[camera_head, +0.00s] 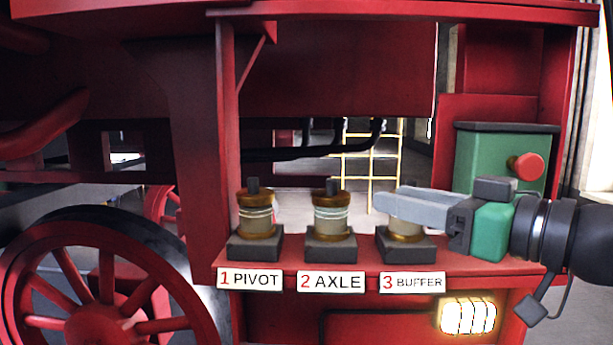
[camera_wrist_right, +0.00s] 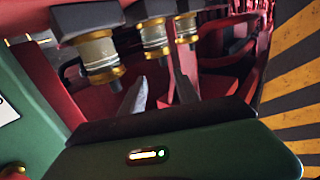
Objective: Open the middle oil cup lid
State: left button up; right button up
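The middle oil cup (camera_head: 332,215), above the label "2 AXLE", is a glass cup with a brass lid and dark knob, upright on a dark block. Its lid (camera_head: 331,199) looks closed. My left gripper is not in view.
The "1 PIVOT" cup (camera_head: 256,214) stands left of the middle one. All three are on a red ledge (camera_head: 292,252). A green box (camera_head: 500,150) with a red knob stands behind my right gripper. A red wheel (camera_head: 100,285) is at lower left.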

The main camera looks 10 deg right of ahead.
aim_at(323, 192)
jog(key=p+x, duration=0.6)
jog(key=x, duration=0.1)
jog(key=r+p+x, duration=0.1)
jog(key=p+x, duration=0.2)
jog(key=x, duration=0.2)
jog(key=p+x, duration=0.1)
jog(key=x, duration=0.1)
jog(key=shift+s+a, duration=0.1)
jog(key=shift+a, duration=0.2)
jog(key=shift+w+a+p, duration=0.35)
jog(key=shift+a+p, duration=0.05)
jog(key=shift+a, duration=0.1)
jog(key=shift+w+d+f, duration=0.1)
jog(key=shift+w+f, duration=0.05)
jog(key=shift+d, duration=0.2)
jog(key=c, duration=0.3)
jog(key=shift+c, duration=1.3)
jog(key=shift+a, duration=0.15)
grip_shut()
